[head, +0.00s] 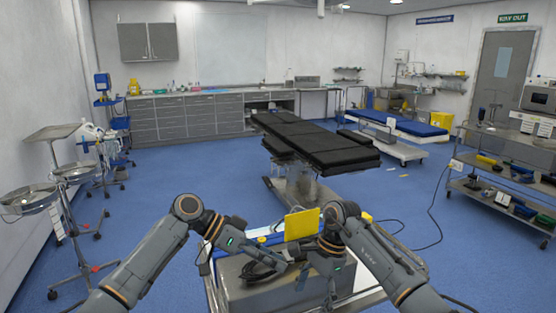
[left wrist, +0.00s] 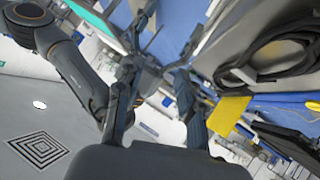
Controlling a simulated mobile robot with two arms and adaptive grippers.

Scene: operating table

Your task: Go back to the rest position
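My left arm comes in from the left of the head view, bent at the elbow. Its gripper (head: 264,256) is small and dark there, above a grey unit on a cart. In the left wrist view the left gripper (left wrist: 156,75) has its two dark fingers apart, with nothing held between them. My right arm comes in from the right and folds back toward the middle.
The grey unit (head: 240,291) stands close in front, with a yellow panel (head: 302,224) behind it. A coiled black cable (left wrist: 268,62) shows in the left wrist view. A black operating table (head: 325,148) stands beyond. Tray stands (head: 28,197) are left, a shelf cart (head: 484,188) right.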

